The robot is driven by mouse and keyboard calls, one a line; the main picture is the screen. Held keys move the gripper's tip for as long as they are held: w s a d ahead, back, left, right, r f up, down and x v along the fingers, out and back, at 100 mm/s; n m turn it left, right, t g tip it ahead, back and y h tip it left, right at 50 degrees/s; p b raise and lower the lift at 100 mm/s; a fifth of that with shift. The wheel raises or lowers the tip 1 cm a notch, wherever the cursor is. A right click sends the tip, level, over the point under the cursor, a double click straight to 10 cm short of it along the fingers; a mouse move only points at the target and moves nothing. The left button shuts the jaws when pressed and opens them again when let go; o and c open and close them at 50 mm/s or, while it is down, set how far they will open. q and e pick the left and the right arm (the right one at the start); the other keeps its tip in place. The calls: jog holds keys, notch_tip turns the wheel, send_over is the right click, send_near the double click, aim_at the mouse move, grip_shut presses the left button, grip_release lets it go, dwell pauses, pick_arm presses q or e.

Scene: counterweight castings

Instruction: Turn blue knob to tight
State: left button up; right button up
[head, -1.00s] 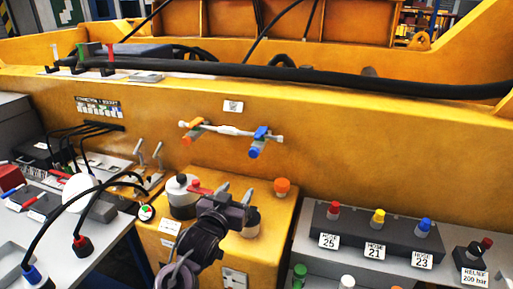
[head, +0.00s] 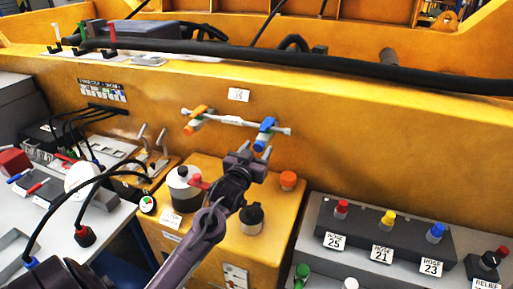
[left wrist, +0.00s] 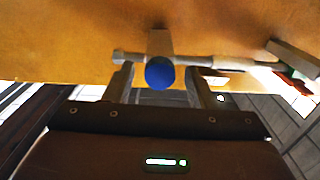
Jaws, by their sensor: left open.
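The blue knob (head: 267,125) sits at the right end of a pale horizontal pipe on the yellow wall. An orange knob (head: 200,111) is at the pipe's left end. My left gripper (head: 257,152) is open, with its fingers pointing up just below the blue knob. In the left wrist view, the round blue end of the knob (left wrist: 160,74) shows between the two open fingers (left wrist: 160,92); I cannot tell whether they touch it. My right gripper is not in view.
A yellow box under the pipe carries a white-and-black pot (head: 184,190), a dark-capped jar (head: 251,218) and an orange cap (head: 288,180). A grey hose block (head: 385,243) stands to the right. Black cables loop over the left bench. A thick black hose (head: 300,62) runs above.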

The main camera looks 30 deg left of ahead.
pick_arm(q)
jog(key=c, duration=1)
jog(key=shift+o, duration=0.2)
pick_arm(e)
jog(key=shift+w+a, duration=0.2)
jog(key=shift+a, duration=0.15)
